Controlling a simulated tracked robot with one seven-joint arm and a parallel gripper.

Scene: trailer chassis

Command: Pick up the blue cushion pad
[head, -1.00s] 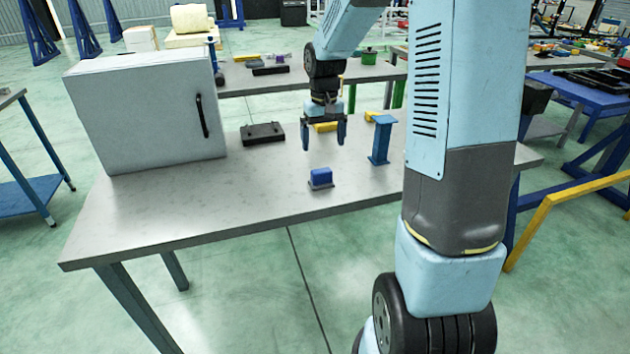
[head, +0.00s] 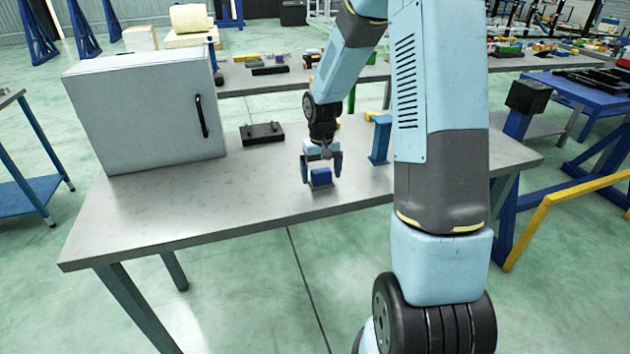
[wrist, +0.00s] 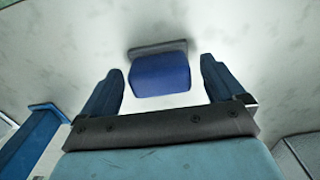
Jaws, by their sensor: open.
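The blue cushion pad (head: 321,178) sits on a thin grey base on the table, near its front edge. My gripper (head: 321,176) is lowered over it, with one finger on either side of the pad. In the wrist view the pad (wrist: 160,75) lies between and slightly beyond the two dark blue fingertips (wrist: 161,80). Gaps show on both sides, so the fingers are open and do not grip it.
A grey cabinet (head: 150,110) with a black handle stands at the table's left. A black block (head: 262,133) lies behind the pad. A blue post (head: 380,142) stands right of my gripper. The table's front left (head: 180,205) is clear.

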